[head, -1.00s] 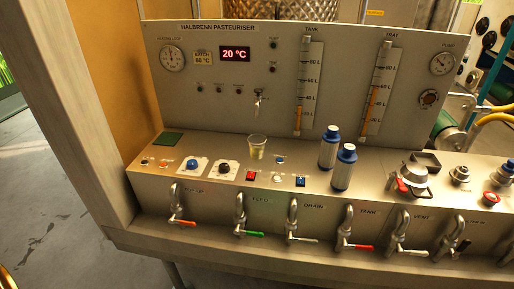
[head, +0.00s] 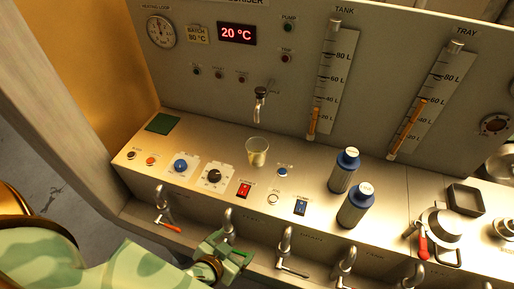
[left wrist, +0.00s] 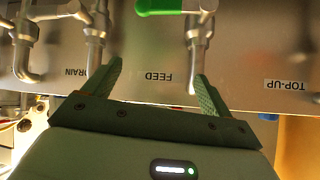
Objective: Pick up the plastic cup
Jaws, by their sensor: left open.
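The clear plastic cup (head: 257,152) stands upright on the console ledge, below the small sample tap, with some yellowish liquid in it. My left gripper (head: 236,246) is at the ledge's front face, in front of and below the cup, near the feed valve, and does not touch the cup. In the left wrist view its two fingers (left wrist: 157,82) are spread apart with nothing held, facing the panel marked FEED. The cup does not show in the left wrist view. My right gripper is not in view.
Two blue-capped bottles (head: 344,170) stand right of the cup. The sample tap (head: 260,104) hangs behind it. Knobs and switches (head: 244,190) lie in front on the ledge. Valves with handles line the front face, including the green-handled feed valve (left wrist: 176,6). A lidded fitting (head: 440,222) is at right.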

